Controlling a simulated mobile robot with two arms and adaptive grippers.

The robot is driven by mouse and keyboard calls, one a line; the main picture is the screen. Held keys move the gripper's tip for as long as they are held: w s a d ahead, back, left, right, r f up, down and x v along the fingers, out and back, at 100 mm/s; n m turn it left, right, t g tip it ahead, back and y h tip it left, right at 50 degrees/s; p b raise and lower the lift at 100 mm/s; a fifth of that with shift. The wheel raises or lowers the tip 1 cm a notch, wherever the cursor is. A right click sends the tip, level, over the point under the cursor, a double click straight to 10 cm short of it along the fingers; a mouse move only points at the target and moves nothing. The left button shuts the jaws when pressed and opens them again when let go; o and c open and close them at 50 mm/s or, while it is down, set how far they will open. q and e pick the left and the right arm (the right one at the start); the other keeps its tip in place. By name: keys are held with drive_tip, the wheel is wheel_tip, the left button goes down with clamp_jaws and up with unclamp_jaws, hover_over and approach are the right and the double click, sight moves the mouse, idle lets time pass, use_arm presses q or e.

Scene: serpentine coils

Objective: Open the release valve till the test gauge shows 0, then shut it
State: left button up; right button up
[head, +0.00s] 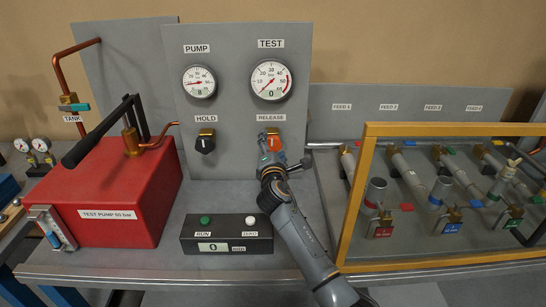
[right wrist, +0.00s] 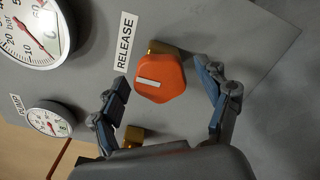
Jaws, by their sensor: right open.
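The release valve (head: 274,143) is an orange knob below the RELEASE label, and it also shows in the right wrist view (right wrist: 160,78). Its white mark runs roughly up and down the panel. My right gripper (right wrist: 162,71) is open, with one finger on each side of the knob; no clear contact shows. In the head view, the right gripper (head: 272,160) partly covers the knob from below. The test gauge (head: 271,80) shows 0 in its small window, with the needle at the low end. My left gripper is out of view.
The pump gauge (head: 199,82) and black hold knob (head: 205,144) are on the panel's left. A red test pump (head: 120,190) stands further left. A box with RUN and ZERO buttons (head: 227,234) lies in front. A yellow frame (head: 361,195) stands close on the right.

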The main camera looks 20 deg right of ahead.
drive_tip(key=v, duration=1.1)
drive_tip(key=shift+s, duration=0.15)
drive_tip(key=shift+a, duration=0.1)
